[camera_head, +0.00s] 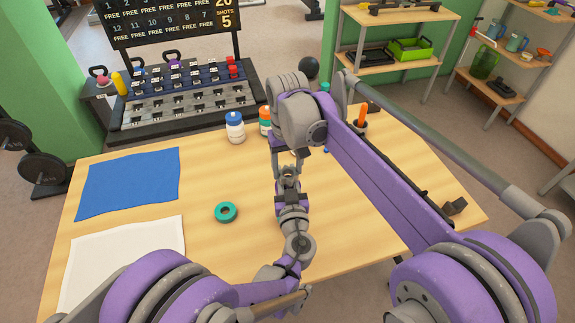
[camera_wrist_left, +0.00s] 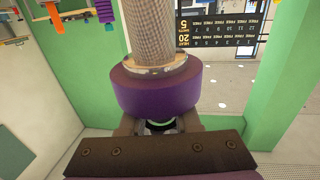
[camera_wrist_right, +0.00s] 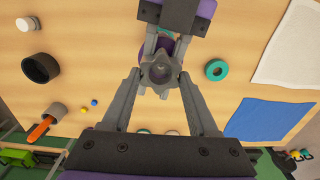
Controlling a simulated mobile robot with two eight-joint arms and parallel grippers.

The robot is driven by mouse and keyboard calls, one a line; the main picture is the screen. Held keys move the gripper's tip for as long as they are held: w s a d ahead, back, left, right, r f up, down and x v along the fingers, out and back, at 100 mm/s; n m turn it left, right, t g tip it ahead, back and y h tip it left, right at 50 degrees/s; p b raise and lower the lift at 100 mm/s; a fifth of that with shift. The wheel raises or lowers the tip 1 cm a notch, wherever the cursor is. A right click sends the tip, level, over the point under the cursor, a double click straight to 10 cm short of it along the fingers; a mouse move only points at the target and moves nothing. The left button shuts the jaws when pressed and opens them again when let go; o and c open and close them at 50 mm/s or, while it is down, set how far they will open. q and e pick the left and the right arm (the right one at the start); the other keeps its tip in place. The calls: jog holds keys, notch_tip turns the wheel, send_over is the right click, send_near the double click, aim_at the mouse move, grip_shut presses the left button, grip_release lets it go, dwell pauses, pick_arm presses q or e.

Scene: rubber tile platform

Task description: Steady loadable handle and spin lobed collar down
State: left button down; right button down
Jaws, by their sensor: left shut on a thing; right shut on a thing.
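In the right wrist view a grey lobed collar (camera_wrist_right: 160,72) with a hole in its middle is seen end-on. My right gripper (camera_wrist_right: 162,84) is shut on it from above, a finger on each side. In the left wrist view the handle shows as a knurled metal bar (camera_wrist_left: 155,35) with a thick purple disc (camera_wrist_left: 155,92) on it. My left gripper (camera_wrist_left: 160,126) is shut at the handle, just beside the disc; the exact grip is hidden. In the head view both grippers meet above the table, the collar (camera_head: 289,173) between them, mostly covered by my arms.
A teal ring (camera_head: 226,212) lies on the wooden table (camera_head: 235,175) left of the grippers. A blue cloth (camera_head: 130,183) and a white cloth (camera_head: 125,262) lie at the left. A white bottle with a blue cap (camera_head: 235,128) stands at the back, and an orange-handled tool (camera_head: 361,114) at the back right.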

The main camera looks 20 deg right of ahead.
jog(key=shift+f, duration=0.4)
jog(key=shift+r, duration=0.1)
jog(key=shift+r, duration=0.65)
jog(key=shift+s+a, duration=0.1)
jog(key=shift+f, duration=0.75)
dwell(0.7)
jog(key=shift+r, duration=0.1)
jog(key=shift+r, duration=3.15)
jog(key=shift+f, duration=0.1)
jog(key=shift+f, duration=2.1)
